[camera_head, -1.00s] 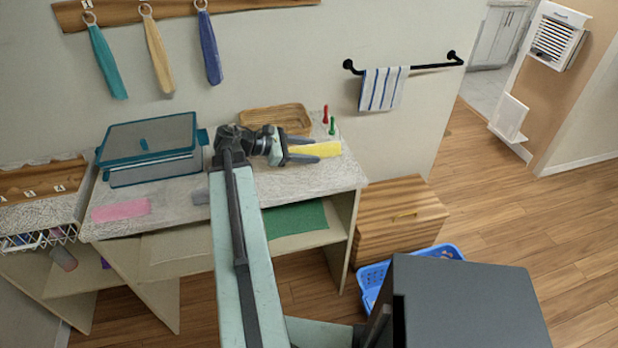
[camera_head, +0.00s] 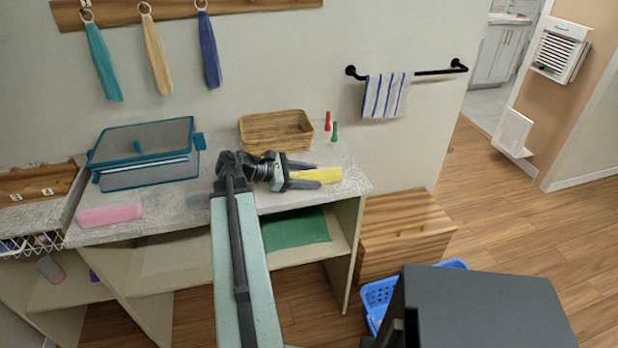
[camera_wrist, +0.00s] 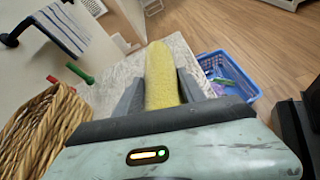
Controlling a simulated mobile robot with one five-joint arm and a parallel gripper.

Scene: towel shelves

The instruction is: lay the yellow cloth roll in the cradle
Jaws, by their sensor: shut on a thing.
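The yellow cloth roll (camera_head: 322,175) is held between the two dark fingers of my gripper (camera_head: 305,179), over the right end of the speckled counter. In the wrist view, the roll (camera_wrist: 161,72) lies lengthwise between my gripper's fingers (camera_wrist: 160,88), its far end sticking out past the tips. Whether the roll touches the counter cannot be told. I cannot pick out a cradle for certain; a faint grey shape (camera_head: 198,199) on the counter, left of my arm, is too unclear to name.
A wicker basket (camera_head: 276,131) stands behind my gripper, with a red peg (camera_head: 328,121) and green peg (camera_head: 334,132) beside it. A teal-lidded box (camera_head: 146,152) and a pink roll (camera_head: 110,214) are on the counter's left. A blue crate (camera_head: 379,297) is on the floor.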

